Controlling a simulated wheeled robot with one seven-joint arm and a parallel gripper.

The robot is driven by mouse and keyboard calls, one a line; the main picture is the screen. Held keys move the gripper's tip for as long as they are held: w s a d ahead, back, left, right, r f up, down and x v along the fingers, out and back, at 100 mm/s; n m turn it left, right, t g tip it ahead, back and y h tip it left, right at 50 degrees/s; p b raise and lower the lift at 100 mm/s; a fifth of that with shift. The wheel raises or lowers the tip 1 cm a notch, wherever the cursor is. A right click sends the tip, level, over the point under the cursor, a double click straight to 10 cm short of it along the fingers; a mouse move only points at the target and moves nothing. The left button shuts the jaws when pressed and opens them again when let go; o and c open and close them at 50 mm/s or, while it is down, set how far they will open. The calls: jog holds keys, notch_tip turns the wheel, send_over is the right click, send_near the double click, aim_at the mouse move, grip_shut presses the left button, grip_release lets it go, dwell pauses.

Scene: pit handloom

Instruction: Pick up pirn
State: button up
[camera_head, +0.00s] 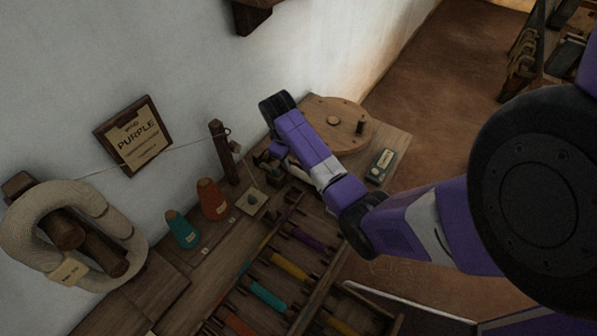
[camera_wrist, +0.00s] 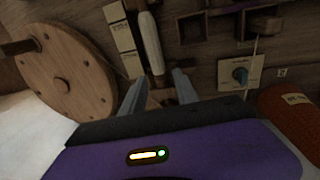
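A pale, slim pirn-like piece (camera_wrist: 152,43) with a dark end stands out in the wrist view, just beyond my fingertips. My gripper (camera_wrist: 159,92) is open, with one finger to either side of the line of this piece. I cannot tell whether either finger touches it. In the head view my gripper (camera_head: 268,160) is low over the bench, largely hidden by my own arm. Coloured pirns lie in a slotted rack: a purple one (camera_head: 307,237), a yellow one (camera_head: 289,266) and a blue one (camera_head: 267,295).
A round wooden disc (camera_head: 340,112) lies beside my gripper, also at left in the wrist view (camera_wrist: 65,75). An orange cone (camera_head: 212,200), a teal cone (camera_head: 183,230) and a knob plate (camera_head: 252,201) stand near the wall. A rope coil (camera_head: 30,225) is at left.

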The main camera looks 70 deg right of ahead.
aim_at(296, 170)
jog(key=x, duration=0.5)
jog(key=s+x, duration=0.1)
jog(key=x, duration=0.1)
jog(key=shift+s+d+f, duration=0.1)
jog(key=shift+d+f, duration=0.05)
jog(key=shift+f, duration=0.25)
grip_shut()
